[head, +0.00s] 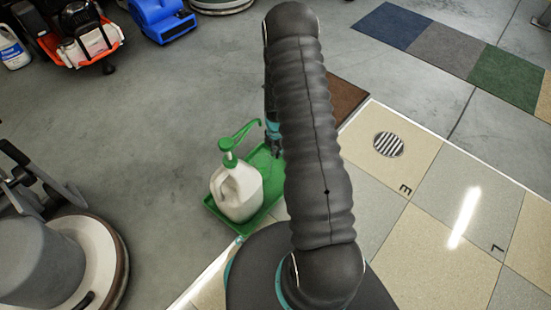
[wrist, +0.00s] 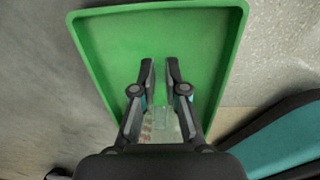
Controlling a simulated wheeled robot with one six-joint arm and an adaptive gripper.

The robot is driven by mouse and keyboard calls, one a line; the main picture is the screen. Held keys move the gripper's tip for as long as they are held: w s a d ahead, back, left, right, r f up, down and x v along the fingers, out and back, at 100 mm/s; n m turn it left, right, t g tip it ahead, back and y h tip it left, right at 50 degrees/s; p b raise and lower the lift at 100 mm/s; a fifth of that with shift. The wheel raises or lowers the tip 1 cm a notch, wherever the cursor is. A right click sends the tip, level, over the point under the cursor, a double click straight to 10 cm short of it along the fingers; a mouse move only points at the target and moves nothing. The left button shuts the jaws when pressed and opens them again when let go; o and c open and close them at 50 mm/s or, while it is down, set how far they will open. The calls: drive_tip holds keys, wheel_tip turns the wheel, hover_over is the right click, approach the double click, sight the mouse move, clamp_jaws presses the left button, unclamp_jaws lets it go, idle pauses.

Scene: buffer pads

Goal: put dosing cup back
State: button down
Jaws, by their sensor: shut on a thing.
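My gripper (wrist: 160,76) is shut on a small clear cup, the dosing cup (wrist: 161,118), which shows faintly between the fingers in the wrist view. The green tray (wrist: 103,30) lies below the gripper, and its inside under the fingertips looks bare. In the head view my gripper (head: 274,146) is over the tray (head: 270,158), partly hidden by my arm. I cannot make out the cup in that view. A white jug (head: 237,190) with a green pump top stands on the tray, left of my gripper.
A round floor machine (head: 60,260) stands at the lower left. A blue blower (head: 162,20) and a red machine (head: 88,40) are at the upper left. A striped floor drain (head: 388,145) lies in the tiles at right. Grey floor left of the tray is clear.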

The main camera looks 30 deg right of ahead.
drive_tip(key=shift+f, duration=1.8)
drive_tip(key=shift+b, duration=0.3)
drive_tip(key=shift+f, duration=0.2)
drive_tip(key=c, duration=1.2)
unclamp_jaws()
drive_tip(key=shift+r, duration=0.1)
wheel_tip(320, 180, up, 12)
drive_tip(key=p, duration=0.2)
drive_tip(key=shift+r, duration=0.15)
